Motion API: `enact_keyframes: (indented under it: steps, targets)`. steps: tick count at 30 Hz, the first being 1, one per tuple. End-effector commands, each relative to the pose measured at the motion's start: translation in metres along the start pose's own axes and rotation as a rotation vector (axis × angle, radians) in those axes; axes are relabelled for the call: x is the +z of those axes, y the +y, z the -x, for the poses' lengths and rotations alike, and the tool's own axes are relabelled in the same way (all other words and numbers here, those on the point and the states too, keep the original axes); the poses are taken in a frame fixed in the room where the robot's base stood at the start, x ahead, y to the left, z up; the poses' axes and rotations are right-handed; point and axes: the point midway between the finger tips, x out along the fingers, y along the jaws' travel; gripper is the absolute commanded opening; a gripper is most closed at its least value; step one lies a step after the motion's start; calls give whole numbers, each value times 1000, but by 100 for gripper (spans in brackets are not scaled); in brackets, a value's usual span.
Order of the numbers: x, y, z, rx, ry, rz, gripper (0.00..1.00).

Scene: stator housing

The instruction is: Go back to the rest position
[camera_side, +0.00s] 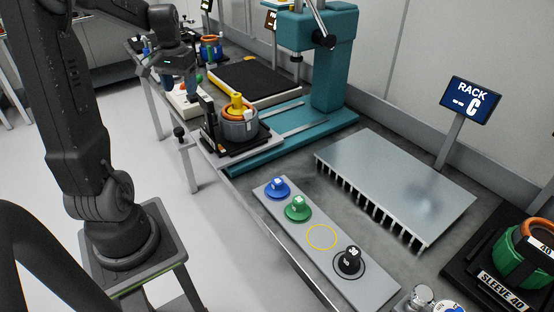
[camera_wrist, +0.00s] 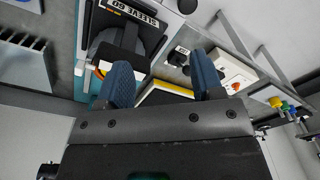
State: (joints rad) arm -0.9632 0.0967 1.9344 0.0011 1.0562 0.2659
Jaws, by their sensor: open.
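My gripper (camera_side: 168,82) is raised at the upper left of the side view, behind and left of the stator housing. In the wrist view my gripper (camera_wrist: 163,80) has its two blue fingers wide apart with nothing between them. The grey stator housing (camera_side: 240,130) stands in a black fixture on the bench, with a yellow part (camera_side: 237,104) seated upright in it. My gripper is apart from both.
A teal press (camera_side: 335,60) stands behind the fixture. A grey plate (camera_side: 325,262) holds blue, green and black knobbed parts and one empty yellow-ringed spot. A finned metal rack (camera_side: 395,180) and a green-and-orange sleeve (camera_side: 522,255) are at right. Open floor (camera_side: 180,240) lies left.

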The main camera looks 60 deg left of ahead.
Motion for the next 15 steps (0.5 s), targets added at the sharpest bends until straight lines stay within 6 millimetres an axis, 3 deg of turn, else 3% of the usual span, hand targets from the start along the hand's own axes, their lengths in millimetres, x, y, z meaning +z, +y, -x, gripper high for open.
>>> enact_keyframes:
  steps: [1,6,10,15]
  targets:
    - [10,33,13,-3,38,-65,61]
    - [67,127,45,13,170,-264,61]
    - [125,176,59,56,268,-413,61]
    - [195,208,64,134,368,-571,61]
